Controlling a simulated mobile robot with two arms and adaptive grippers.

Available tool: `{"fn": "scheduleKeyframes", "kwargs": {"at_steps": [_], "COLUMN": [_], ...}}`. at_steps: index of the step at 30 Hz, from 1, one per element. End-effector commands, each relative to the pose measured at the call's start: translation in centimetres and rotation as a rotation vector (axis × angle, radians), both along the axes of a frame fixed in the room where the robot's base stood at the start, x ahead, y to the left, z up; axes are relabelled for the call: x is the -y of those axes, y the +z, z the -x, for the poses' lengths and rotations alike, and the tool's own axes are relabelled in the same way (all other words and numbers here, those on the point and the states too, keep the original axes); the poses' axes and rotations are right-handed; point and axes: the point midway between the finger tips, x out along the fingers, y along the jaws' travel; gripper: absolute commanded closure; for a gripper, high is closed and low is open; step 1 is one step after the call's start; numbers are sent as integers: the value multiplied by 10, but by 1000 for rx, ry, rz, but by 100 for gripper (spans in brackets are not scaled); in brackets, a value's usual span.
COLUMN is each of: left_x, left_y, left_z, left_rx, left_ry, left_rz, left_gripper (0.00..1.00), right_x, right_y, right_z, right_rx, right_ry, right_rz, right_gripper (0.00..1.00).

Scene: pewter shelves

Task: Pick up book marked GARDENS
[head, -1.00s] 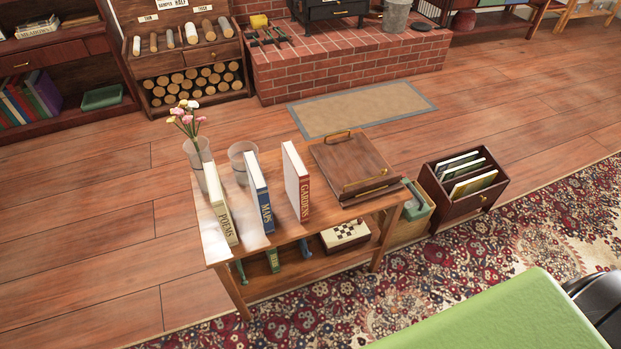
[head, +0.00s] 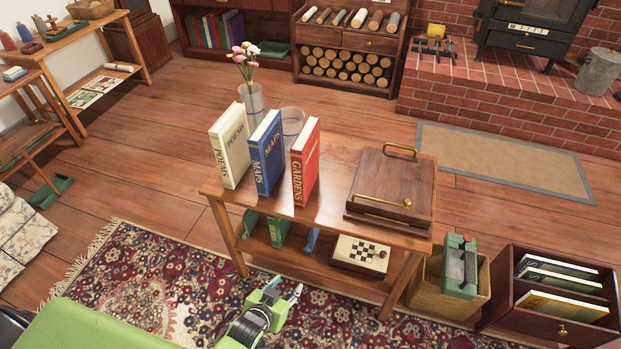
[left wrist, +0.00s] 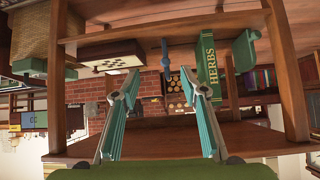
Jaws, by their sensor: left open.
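The red book marked GARDENS (head: 305,163) stands upright on the wooden table (head: 335,208), the rightmost of three books, with its spine towards me. A blue book marked MAPS (head: 266,153) stands to its left, and a cream book marked POEMS (head: 230,146) left of that. My left gripper (head: 284,288) is in front of the table, below and apart from the books. In the left wrist view its two teal fingers (left wrist: 157,82) are spread and empty, pointing towards the table's lower shelf. The GARDENS book cannot be made out there. My right gripper is out of view.
A wooden box with brass handles (head: 393,184) sits right of GARDENS. A glass vase with flowers (head: 252,101) and an empty glass (head: 292,121) stand behind the books. The lower shelf holds a chess box (head: 360,254) and a green HERBS book (left wrist: 207,65).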

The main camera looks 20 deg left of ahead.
Motion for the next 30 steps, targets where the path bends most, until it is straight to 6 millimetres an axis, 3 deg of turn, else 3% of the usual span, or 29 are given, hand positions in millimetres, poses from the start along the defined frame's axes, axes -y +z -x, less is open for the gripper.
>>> {"fn": "scheduleKeyframes", "kwargs": {"at_steps": [1,4,9,12,15,18,30], "left_x": [0,-2,-8,-11,-12,-13,-10], "left_y": [22,90,182,218,239,246,243], "left_z": [-30,-69,-97,-101,-103,-112,-179], "left_rx": [102,279,499,581,626,642,639], "left_ry": [11,29,50,57,60,61,61], "left_rz": [12,32,56,64,68,70,69], "left_gripper": [60,60,60,60,60,60,60], "right_x": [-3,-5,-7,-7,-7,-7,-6], "right_y": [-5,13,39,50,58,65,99], "right_z": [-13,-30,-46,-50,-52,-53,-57], "right_rx": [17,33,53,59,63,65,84], "right_ry": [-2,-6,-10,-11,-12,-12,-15], "right_rz": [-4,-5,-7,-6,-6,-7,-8], "right_gripper": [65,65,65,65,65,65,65]}}
